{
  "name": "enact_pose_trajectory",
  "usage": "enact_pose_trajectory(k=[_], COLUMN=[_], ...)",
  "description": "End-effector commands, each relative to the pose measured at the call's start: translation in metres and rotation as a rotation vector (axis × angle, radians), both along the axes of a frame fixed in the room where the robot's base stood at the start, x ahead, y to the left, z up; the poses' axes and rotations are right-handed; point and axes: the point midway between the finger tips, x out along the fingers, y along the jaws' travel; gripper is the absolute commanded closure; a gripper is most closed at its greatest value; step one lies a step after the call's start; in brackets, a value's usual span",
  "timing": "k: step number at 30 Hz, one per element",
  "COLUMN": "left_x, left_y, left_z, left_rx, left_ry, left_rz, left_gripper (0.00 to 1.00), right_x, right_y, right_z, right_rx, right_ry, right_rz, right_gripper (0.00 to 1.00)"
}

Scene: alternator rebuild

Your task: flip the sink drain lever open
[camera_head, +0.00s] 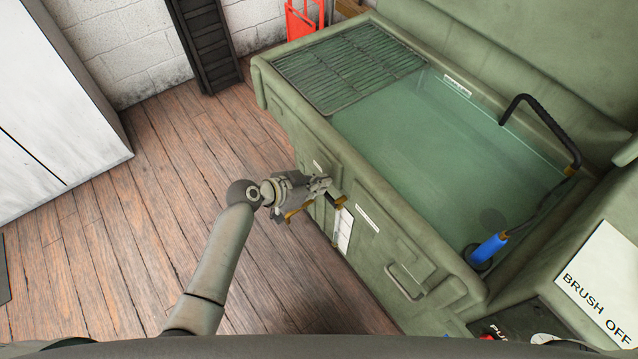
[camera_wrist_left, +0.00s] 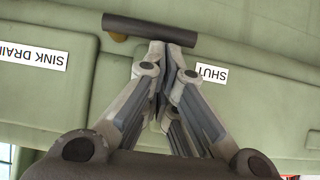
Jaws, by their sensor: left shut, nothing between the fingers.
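The sink drain lever (camera_wrist_left: 150,29) shows in the left wrist view as a dark round bar with a brassy part below its left end. A "SINK DRAIN" label (camera_wrist_left: 32,48) is on the green panel to the left, and a "SHUT" label (camera_wrist_left: 212,74) is to the right, just beside the fingers. My left gripper (camera_wrist_left: 161,48) is shut and empty, its fingertips at the bar's lower edge in the picture; I cannot tell whether they touch it. In the head view my left gripper (camera_head: 328,186) is at the front face of the green sink cabinet (camera_head: 290,122). My right gripper is out of view.
The sink basin holds greenish liquid (camera_head: 440,150), with a grate (camera_head: 350,65) at its far left. A black spout (camera_head: 545,115) and a blue-handled brush (camera_head: 487,249) are at the right. A cabinet handle (camera_head: 405,283) juts from the front. The wooden floor (camera_head: 150,240) is clear.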

Motion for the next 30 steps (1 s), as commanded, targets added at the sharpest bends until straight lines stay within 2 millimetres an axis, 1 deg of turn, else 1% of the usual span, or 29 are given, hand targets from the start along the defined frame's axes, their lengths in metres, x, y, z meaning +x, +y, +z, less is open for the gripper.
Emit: enact_pose_trajectory(k=[11,30], left_x=[0.000,-0.001], left_y=[0.001,0.003], left_z=[-0.001,-0.007], left_rx=[-0.005,-0.069], left_ry=[0.008,0.096], left_rz=[0.000,0.000], left_gripper=[1.00,1.00], right_x=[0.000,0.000], right_y=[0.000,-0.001], right_z=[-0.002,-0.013], right_rx=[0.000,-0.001], right_ry=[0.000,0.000], right_rz=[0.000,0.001], right_gripper=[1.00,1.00])
